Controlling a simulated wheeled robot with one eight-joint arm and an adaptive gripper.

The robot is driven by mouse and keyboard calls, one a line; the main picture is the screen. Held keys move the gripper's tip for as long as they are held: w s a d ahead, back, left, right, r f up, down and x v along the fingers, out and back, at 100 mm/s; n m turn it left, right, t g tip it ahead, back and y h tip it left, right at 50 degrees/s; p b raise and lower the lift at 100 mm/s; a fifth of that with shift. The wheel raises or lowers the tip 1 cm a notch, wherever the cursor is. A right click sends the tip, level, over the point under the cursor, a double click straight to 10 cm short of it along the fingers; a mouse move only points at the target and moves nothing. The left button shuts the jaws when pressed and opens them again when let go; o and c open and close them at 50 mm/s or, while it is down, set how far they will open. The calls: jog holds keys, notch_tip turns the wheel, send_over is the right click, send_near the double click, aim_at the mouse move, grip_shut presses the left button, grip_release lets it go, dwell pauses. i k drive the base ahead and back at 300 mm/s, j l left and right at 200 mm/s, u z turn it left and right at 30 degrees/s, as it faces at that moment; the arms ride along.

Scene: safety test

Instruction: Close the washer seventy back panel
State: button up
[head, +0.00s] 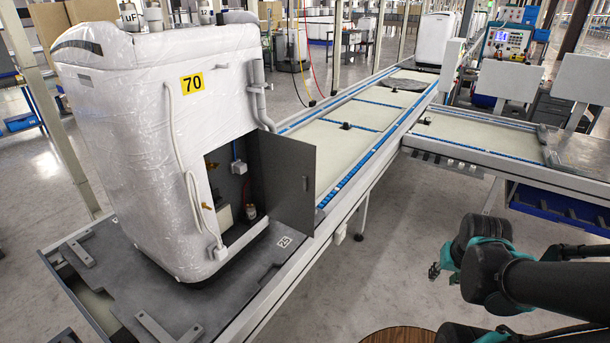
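The washer (135,130) is a tall white unit wrapped in clear film, with a yellow label "70" on it. It stands on a dark pallet on the conveyor at the left. Its dark grey back panel (287,180) is swung open to the right, showing a small handle slot near its free edge. The open bay (228,190) shows valves and fittings inside. My gripper (436,268) is at the lower right, well apart from the panel and mostly hidden behind my dark arm. I cannot tell whether its fingers are open or shut.
The conveyor (340,140) with blue roller edges runs behind the panel to the back. A side conveyor (480,140) branches right. Another white machine (432,42) stands at the far end. Grey floor (375,270) lies clear between the washer's conveyor and my arm.

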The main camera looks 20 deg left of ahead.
aim_at(285, 161)
jog(key=i+l, duration=0.15)
jog(key=i, duration=0.3)
jog(key=i+l, duration=0.15)
jog(key=i, duration=0.3)
jog(key=i+l, duration=0.15)
jog(key=i, duration=0.3)
jog(key=i+l, duration=0.15)
jog(key=i, duration=0.3)
jog(key=i+l+u, duration=0.15)
jog(key=u, duration=0.2)
jog(key=i+l+u, duration=0.5)
jog(key=u, duration=0.2)
jog(key=i+u, duration=0.1)
jog(key=u, duration=1.95)
